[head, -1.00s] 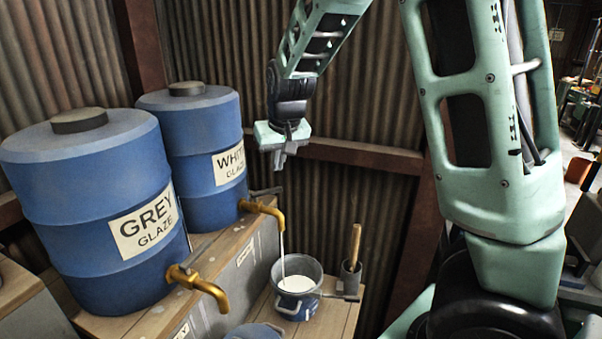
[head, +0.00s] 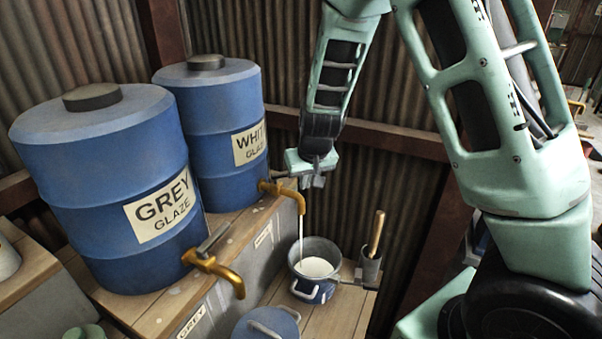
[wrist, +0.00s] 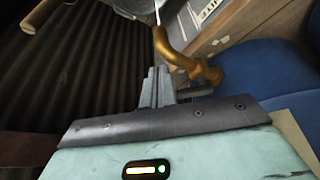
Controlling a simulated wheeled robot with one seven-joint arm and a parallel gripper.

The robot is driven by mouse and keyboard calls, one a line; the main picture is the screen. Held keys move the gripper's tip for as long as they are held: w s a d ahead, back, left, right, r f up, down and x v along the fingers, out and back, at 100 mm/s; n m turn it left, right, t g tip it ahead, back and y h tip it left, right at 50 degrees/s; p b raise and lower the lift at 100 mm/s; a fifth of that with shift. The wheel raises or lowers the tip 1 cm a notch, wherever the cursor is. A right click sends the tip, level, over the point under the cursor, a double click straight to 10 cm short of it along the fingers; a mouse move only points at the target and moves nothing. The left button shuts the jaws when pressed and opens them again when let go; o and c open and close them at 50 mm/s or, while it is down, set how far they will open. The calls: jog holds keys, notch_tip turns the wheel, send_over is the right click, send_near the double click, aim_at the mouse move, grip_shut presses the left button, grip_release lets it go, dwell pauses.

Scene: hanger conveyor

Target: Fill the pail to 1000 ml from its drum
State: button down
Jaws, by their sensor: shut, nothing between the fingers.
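The white glaze drum (head: 208,135) is blue, with a brass tap (head: 288,192) low on its front. A thin white stream (head: 301,238) runs from the spout into the blue pail (head: 316,291), where white liquid (head: 314,267) shows below the rim. Any level marks are too small to read. My gripper (head: 313,182) is shut and empty, close by the tap. In the wrist view its closed fingers (wrist: 155,86) point toward the brass tap (wrist: 184,62); I cannot tell whether they touch.
The grey glaze drum (head: 103,195) stands left, with its own brass tap (head: 217,270) and no stream. A lidded blue pail (head: 266,326) sits at the front. A holder (head: 369,268) with a wooden-handled tool stands right of the filling pail. Corrugated wall closes the back.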

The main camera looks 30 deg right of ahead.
jog(key=w, duration=0.2)
jog(key=w+p, duration=0.1)
jog(key=shift+w+d+r, duration=0.25)
jog(key=shift+d, duration=0.05)
jog(key=shift+f, duration=0.1)
jog(key=shift+w+d+n+b, duration=0.15)
jog(key=shift+n+b, duration=0.15)
jog(key=shift+b, duration=0.45)
